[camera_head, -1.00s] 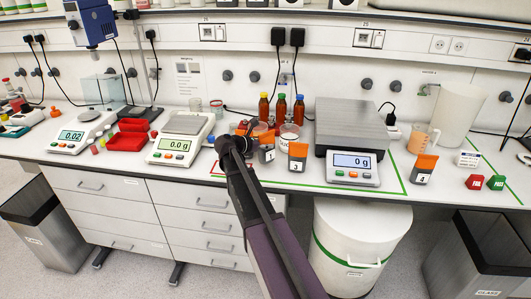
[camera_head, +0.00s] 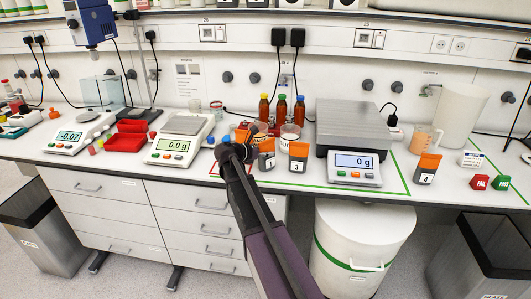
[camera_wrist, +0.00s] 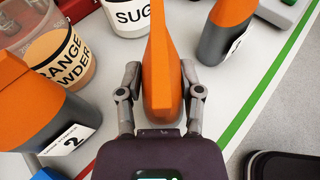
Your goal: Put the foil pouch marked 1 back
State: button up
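The foil pouch marked 1 (camera_head: 266,160) is grey with an orange top and stands low at the bench front, beside the pouch marked 3 (camera_head: 298,158). My gripper (camera_head: 247,148) is at its left in the head view. In the wrist view, my gripper (camera_wrist: 162,68) has its two fingers closed in on both sides of an orange-topped pouch (camera_wrist: 162,95), which by its place is pouch 1; its number is hidden there. Pouch 2 (camera_wrist: 35,100) is at left and another pouch (camera_wrist: 225,35) is at right. Contact with the bench cannot be seen clearly.
The orange powder tub (camera_wrist: 62,50) and sugar tub (camera_wrist: 128,18) stand close by. A green line (camera_wrist: 262,95) runs along the bench front. A large scale (camera_head: 352,130) is right of pouch 3, and pouch 4 (camera_head: 427,168) stands farther right.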

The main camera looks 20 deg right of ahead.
jog(key=shift+o, duration=0.8)
jog(key=shift+r, duration=0.15)
jog(key=p+v, duration=0.4)
jog(key=v, duration=0.8)
jog(key=s+a+f+m+g+y, duration=0.1)
jog(key=s+a+f+m+y, duration=0.3)
jog(key=s+m, duration=0.2)
jog(key=s+a+f+m+g+y, duration=0.1)
jog(key=s+a+f+m+y, duration=0.3)
jog(key=s+m, duration=0.3)
jog(key=s+a+f+m+y, duration=0.4)
jog(key=s+m+y, duration=0.2)
jog(key=s, duration=0.5)
jog(key=shift+f+m+g, duration=0.15)
jog(key=shift+m+g, duration=0.25)
jog(key=shift+m, duration=0.2)
